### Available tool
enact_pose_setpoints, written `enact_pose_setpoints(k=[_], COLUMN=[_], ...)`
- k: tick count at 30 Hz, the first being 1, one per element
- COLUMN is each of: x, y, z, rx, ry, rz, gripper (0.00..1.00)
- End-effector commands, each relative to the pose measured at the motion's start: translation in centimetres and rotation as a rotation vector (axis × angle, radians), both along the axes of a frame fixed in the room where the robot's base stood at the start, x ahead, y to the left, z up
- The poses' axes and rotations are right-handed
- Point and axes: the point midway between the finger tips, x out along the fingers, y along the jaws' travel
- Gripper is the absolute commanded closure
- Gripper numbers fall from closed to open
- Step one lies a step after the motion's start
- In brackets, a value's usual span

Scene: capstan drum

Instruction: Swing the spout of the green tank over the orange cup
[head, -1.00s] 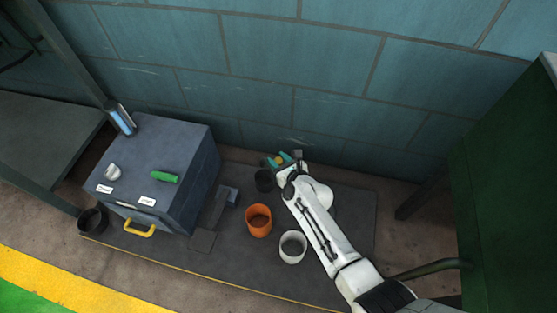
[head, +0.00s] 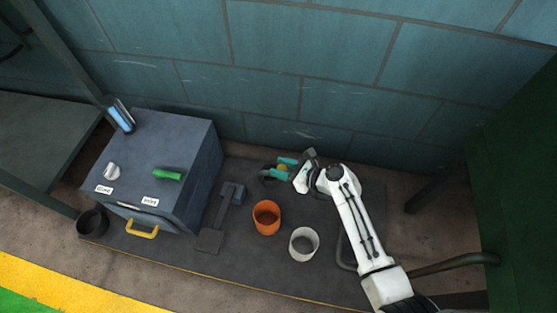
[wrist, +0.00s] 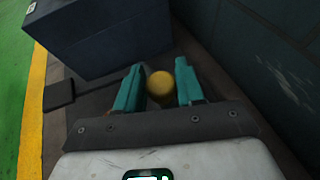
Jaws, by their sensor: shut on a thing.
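My gripper (head: 281,167), with teal fingers, is shut on a small yellow knob (wrist: 160,84), low near the wall. The knob also shows in the head view between the fingers. The orange cup (head: 266,217) stands upright on the dark mat, nearer the camera than my gripper and apart from it. A dark rounded thing (head: 267,177) sits beside the fingers, partly hidden. I cannot make out a spout or a green tank for certain; what the knob belongs to is hidden.
A white cup (head: 304,246) stands right of the orange one. A blue-grey box (head: 165,150) with a yellow handle (head: 141,231) and green knob (head: 168,174) stands left. A black cup (head: 92,222) is beside it. The blue wall (head: 300,80) is close behind; a dark green panel (head: 525,180) is right.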

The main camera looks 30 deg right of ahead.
Motion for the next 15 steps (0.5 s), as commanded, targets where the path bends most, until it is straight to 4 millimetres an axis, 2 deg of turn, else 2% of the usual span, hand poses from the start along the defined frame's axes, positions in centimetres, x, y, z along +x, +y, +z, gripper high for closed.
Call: enact_pose_setpoints(k=[15], x=[-4.3], y=[1.6], z=[0.2], rx=[-0.001], ry=[0.003], rz=[0.433], gripper=[1.00])
